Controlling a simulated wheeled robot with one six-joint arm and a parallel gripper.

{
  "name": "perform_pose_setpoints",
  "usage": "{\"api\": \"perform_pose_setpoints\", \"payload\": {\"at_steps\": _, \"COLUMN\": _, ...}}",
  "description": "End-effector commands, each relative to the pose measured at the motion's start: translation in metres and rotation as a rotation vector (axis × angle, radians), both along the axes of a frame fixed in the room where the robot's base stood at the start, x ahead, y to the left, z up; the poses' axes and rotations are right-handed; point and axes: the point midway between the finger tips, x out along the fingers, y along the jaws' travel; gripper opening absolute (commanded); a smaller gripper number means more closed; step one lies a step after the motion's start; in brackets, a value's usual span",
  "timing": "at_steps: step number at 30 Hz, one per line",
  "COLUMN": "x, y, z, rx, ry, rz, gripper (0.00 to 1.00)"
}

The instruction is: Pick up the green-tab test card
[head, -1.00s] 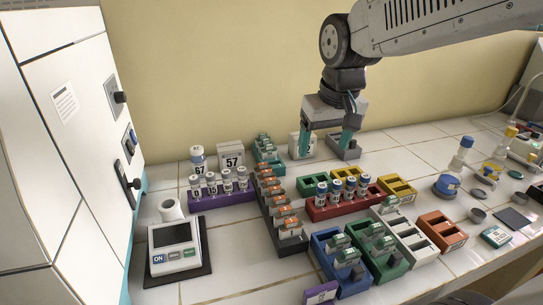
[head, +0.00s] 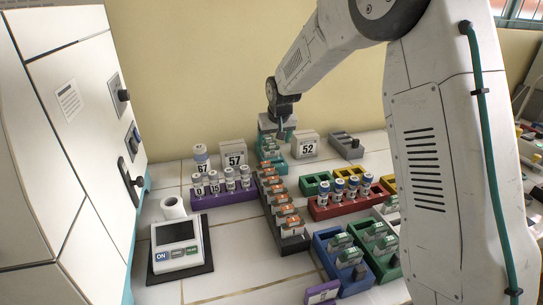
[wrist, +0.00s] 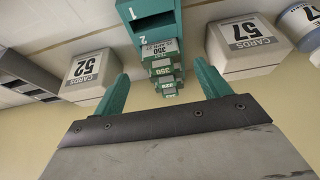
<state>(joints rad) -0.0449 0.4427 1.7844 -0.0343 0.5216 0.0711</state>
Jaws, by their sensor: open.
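Several test cards with green tabs (wrist: 162,62) stand in a row in a teal rack (wrist: 150,25); their tabs carry numbers such as 350. In the head view the teal rack (head: 277,165) is at the back, between the 57 and 52 boxes. My gripper (wrist: 162,88) is open and empty, its teal fingers on either side of the row of cards in the wrist view. In the head view my gripper (head: 277,138) is over the back of the teal rack and partly hides the cards. I cannot tell whether a finger touches a card.
White boxes marked 57 (head: 233,154) and 52 (head: 305,146) flank the rack. A dark rack of orange-tab cards (head: 284,212) runs forward from it. Vials stand in a purple rack (head: 222,195) and a red rack (head: 340,200). A blue rack (head: 330,264) holds more green-tab cards.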

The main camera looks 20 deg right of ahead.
Motion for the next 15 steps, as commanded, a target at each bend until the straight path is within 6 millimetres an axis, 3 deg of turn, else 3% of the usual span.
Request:
{"api": "perform_pose_setpoints", "payload": {"at_steps": 7, "x": 0.016, "y": 0.003, "z": -0.034, "rx": 0.0, "ry": 0.003, "rz": 0.0, "gripper": 0.75}}
{"api": "perform_pose_setpoints", "payload": {"at_steps": 15, "x": 0.02, "y": 0.002, "z": -0.043, "rx": 0.0, "ry": 0.0, "rz": 0.0, "gripper": 0.75}}
